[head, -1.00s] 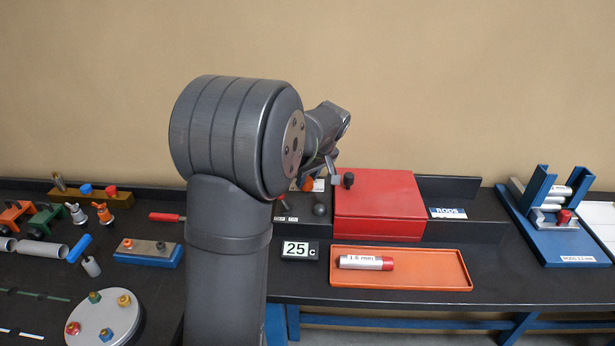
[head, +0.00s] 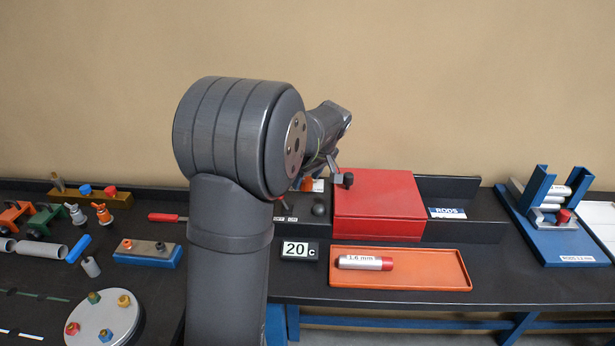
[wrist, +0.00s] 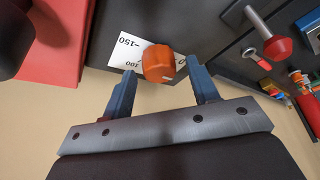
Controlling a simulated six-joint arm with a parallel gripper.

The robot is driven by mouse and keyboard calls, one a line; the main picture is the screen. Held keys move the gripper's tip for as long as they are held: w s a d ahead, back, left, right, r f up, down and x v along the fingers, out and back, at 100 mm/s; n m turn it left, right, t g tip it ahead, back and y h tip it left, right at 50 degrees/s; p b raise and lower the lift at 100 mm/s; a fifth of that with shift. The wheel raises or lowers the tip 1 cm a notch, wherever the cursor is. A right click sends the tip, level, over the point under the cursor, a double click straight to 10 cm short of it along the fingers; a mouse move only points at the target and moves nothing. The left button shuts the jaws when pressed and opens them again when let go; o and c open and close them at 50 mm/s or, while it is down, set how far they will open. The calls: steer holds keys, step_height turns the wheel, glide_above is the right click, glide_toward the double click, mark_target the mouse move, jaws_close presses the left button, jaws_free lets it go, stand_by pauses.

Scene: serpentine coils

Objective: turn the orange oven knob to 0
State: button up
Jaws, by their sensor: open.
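The orange oven knob (wrist: 158,64) is in the upper middle of the wrist view, in front of a white dial label (wrist: 122,50) with "150", "100" and "0" printed on it. A pale mark shows on the knob's near edge. My gripper (wrist: 161,66) is open, with one blue finger on each side of the knob and a visible gap on both sides.
A red box (head: 375,205) with a dark knob (head: 348,180) on it stands right of the orange knob. A dark ball-shaped handle (head: 319,209) is just below. An orange tray (head: 440,268) holds a labelled 1.6 mm rod (head: 358,262) in front.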

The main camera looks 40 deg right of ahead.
steer(key=v, duration=1.7)
steer(key=shift+s+r, duration=0.15)
steer(key=x, duration=1.7)
